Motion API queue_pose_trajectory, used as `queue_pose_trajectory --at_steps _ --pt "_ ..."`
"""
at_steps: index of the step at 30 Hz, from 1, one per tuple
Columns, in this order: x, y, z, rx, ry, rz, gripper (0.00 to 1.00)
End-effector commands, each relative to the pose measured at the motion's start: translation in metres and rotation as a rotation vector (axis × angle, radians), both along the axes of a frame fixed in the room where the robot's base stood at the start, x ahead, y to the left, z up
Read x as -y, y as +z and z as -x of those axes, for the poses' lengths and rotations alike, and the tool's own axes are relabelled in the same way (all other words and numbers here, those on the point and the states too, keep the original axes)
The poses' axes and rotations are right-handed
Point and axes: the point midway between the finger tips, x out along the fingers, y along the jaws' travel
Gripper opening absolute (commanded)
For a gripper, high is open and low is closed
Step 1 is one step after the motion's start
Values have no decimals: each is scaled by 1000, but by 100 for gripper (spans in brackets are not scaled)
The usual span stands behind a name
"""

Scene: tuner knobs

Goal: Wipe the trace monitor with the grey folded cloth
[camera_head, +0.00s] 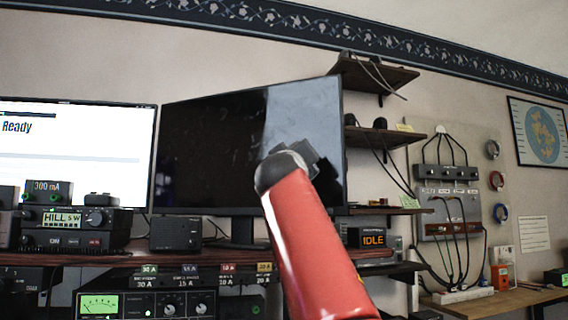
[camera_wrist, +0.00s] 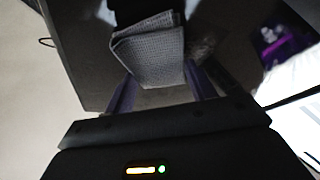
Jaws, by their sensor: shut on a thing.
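The dark monitor (camera_head: 205,150) stands at the centre of the head view, with faint pale smudges on its black screen and a lighter reflection over its right part. In the wrist view its dark screen (camera_wrist: 85,60) fills much of the background. My gripper (camera_wrist: 160,74) is shut on the grey folded cloth (camera_wrist: 150,52), a waffle-textured pad between the two fingers. In the head view my red arm reaches up in front of the screen's right half and hides most of the gripper. I cannot tell whether the cloth touches the screen.
A lit monitor (camera_head: 75,150) reading "Ready" stands to the left. Small radio boxes and a black box (camera_head: 175,233) sit on the desk shelf. An IDLE display (camera_head: 368,237) is right of my arm. Wall shelves (camera_head: 385,137) with hanging cables are close to the monitor's right edge.

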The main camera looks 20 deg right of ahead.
Motion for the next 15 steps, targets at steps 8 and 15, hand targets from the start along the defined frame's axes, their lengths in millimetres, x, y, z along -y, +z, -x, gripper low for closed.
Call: queue_pose_trajectory --at_steps 8,15 --pt "16 -1 10 -3 -4 1 37" --pt "10 -1 7 -3 -1 1 37"
